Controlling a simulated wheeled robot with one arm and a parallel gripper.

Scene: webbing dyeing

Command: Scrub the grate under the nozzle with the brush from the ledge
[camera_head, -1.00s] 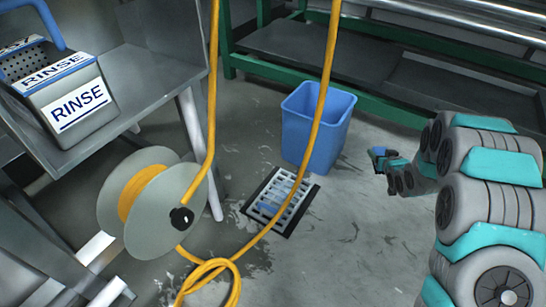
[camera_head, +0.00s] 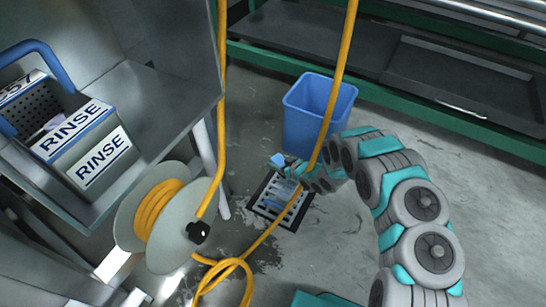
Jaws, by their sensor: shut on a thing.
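The grate (camera_head: 268,213) is a slotted metal drain cover in a dark frame on the floor, with blue patches on it. My gripper (camera_head: 286,170) is over the grate's far edge, small in the picture and partly behind the hanging yellow hose. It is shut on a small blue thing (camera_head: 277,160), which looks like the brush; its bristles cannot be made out. Whether it touches the grate cannot be told. A black fitting (camera_head: 198,231) shows in front of the reel; I cannot tell if it is the nozzle.
A blue bin (camera_head: 304,115) stands just behind the grate. A yellow hose (camera_head: 222,100) hangs down and loops on the floor beside a reel (camera_head: 188,240). A RINSE-labelled basket (camera_head: 95,165) sits on a metal bench at left.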

